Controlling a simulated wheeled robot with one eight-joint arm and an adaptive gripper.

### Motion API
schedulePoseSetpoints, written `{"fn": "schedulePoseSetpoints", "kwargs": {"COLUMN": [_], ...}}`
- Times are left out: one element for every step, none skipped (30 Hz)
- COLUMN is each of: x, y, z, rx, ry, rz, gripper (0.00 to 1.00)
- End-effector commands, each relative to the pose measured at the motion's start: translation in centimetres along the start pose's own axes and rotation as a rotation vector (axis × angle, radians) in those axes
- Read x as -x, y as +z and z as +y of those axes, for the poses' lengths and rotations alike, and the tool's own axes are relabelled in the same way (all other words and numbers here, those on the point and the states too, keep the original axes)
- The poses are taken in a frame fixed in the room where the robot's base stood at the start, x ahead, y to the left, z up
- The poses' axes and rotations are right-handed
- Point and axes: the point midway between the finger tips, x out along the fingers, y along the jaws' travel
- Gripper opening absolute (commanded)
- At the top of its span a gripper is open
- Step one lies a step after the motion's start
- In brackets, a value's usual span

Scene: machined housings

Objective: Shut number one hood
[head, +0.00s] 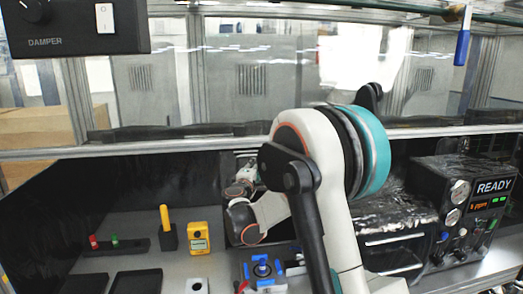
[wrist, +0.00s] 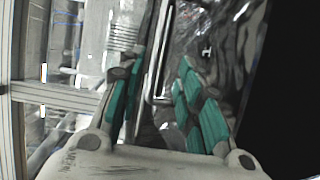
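The hood front in the head view has a clear glass sash (head: 225,75) with a pale metal bar (head: 190,145) along its lower edge. Open space shows below the bar, with equipment inside. No hood number is legible. My arm crosses the middle of the opening, and my gripper's end is small and partly hidden by it. In the wrist view my gripper (wrist: 160,100) has its two teal-padded fingers apart, with nothing clearly held between them. A pale metal bar (wrist: 55,95) shows left of the fingers there. I cannot tell whether anything touches them.
A damper panel (head: 75,30) hangs upper left. A yellow meter (head: 199,238) and a yellow-handled tool (head: 167,228) stand on the deck. A black instrument reading READY (head: 470,215) stands right. A blue handle (head: 462,47) hangs upper right. Dark, shiny wrapped equipment (head: 395,215) sits beside my arm.

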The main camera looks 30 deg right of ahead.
Motion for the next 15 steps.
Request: {"fn": "schedulePoseSetpoints", "kwargs": {"x": [-0.3,-0.4,-0.6,-0.8,-1.0,-1.4,-1.8,-2.2,-2.9,-3.4,-4.0,-4.8,-5.4,-6.0,-6.8], "y": [-0.1,-0.2,-0.2,-0.2,-0.2,-0.2,-0.2,-0.2,-0.2,-0.2,-0.2,-0.2,-0.2,-0.2,-0.2], "z": [0.1,0.0,0.0,0.0,0.0,0.0,0.0,-0.1,0.0,0.0,0.0,0.0,0.1,0.1,0.1], "rx": [0.009,0.012,0.014,0.015,0.015,0.014,0.014,0.014,0.014,0.014,0.014,0.013,0.013,0.013,0.013], "ry": [0.006,0.008,0.01,0.01,0.01,0.01,0.01,0.01,0.01,0.01,0.01,0.01,0.009,0.009,0.009], "rz": [0.001,0.002,0.002,0.002,0.002,0.002,0.002,0.002,0.002,0.002,0.001,0.001,0.001,0.002,0.002], "gripper": [0.33,0.33,0.33,0.33,0.33,0.33,0.33,0.33,0.33,0.33,0.33,0.33,0.33,0.33,0.33]}}
